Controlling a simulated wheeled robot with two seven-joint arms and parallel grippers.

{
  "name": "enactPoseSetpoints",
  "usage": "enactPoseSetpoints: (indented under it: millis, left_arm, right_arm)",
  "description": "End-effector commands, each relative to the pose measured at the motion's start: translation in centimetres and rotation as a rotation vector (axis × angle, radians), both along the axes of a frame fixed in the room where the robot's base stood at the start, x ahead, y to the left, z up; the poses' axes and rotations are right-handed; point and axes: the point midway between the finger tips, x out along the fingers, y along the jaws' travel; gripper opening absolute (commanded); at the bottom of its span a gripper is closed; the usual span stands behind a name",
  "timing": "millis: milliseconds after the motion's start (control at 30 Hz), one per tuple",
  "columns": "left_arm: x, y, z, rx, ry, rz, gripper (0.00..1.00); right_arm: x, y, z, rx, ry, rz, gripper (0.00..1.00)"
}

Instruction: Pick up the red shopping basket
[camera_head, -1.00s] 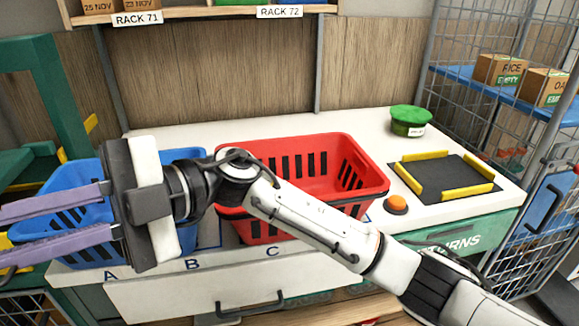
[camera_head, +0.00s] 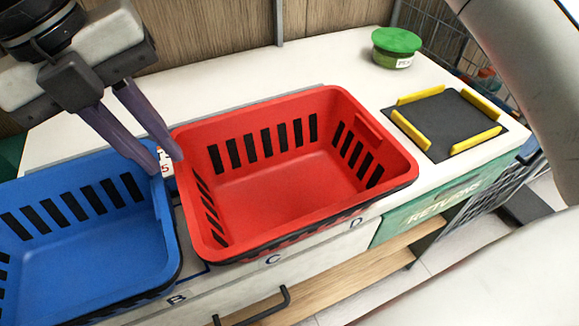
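The red shopping basket (camera_head: 290,212) stands upright and empty on the white counter, in the middle of the head view.
The blue basket stands close on the left. A green-lidded jar (camera_head: 396,48) and a black pad with yellow edges (camera_head: 446,122) are on the counter at the right. A drawer handle (camera_head: 257,306) sticks out in front. The counter behind the red basket is clear.

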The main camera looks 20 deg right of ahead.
Motion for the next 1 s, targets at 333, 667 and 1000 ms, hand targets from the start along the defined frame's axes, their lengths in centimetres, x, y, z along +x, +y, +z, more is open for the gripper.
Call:
enactPoseSetpoints:
  millis: [333,667,1000]
  left_arm:
    - [-0.3,-0.1,0.7,0.000,0.006,-0.002,0.00]
    - [-0.1,-0.1,1.3,-0.001,0.001,-0.002,0.00]
    - [0.4,-0.1,1.5,-0.002,-0.008,-0.002,0.00]
  right_arm:
    - [-0.5,-0.8,-3.4,0.000,0.006,0.003,0.16]
    - [-0.6,-1.4,-6.6,0.004,0.004,0.002,0.16]
    - [-0.6,-1.4,-6.6,0.004,0.004,0.002,0.00]
